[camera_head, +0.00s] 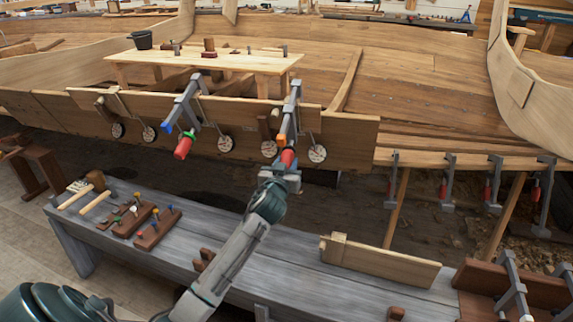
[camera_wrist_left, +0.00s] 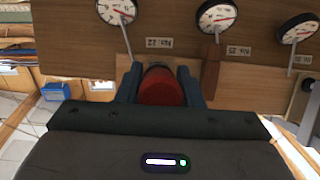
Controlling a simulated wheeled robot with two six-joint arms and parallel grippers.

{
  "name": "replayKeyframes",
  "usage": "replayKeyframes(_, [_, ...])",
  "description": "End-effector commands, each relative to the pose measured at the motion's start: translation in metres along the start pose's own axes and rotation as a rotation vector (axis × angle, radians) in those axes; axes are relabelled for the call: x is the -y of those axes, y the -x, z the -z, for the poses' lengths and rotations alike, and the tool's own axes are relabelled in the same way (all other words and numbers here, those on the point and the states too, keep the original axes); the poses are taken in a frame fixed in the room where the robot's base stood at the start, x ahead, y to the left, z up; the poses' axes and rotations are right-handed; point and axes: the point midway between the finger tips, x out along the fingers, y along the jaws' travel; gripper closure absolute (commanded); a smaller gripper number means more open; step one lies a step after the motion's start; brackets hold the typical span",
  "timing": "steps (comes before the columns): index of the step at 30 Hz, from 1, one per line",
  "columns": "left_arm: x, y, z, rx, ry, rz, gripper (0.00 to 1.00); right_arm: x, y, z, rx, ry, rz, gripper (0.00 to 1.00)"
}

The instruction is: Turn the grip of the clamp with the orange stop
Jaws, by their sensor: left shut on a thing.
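The clamp with the orange stop (camera_head: 282,137) is fixed over the edge of the hull plank, with a grey bar (camera_head: 293,105) and a red grip (camera_head: 288,157) at its lower end. My left gripper (camera_head: 286,168) reaches up from below and is shut on that red grip. In the left wrist view the red grip (camera_wrist_left: 162,87) sits between the two dark fingers (camera_wrist_left: 160,84), which hide its sides. My right gripper is in neither view.
A second clamp (camera_head: 186,105) with a blue stop and red grip is fixed to the left. Several round dials (camera_head: 317,153) hang along the plank. Several more clamps (camera_head: 448,180) hang at right.

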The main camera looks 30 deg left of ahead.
Motion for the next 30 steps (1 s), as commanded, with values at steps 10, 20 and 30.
replayKeyframes(10, [0.001,0.0,-0.002,0.001,-0.3,0.115,0.89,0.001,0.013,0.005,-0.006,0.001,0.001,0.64])
replayKeyframes(20, [0.003,0.001,-0.004,0.003,-0.592,0.225,0.89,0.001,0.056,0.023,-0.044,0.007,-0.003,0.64])
replayKeyframes(30, [0.004,0.001,-0.003,0.004,-0.858,0.326,0.89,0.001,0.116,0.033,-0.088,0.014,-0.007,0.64])
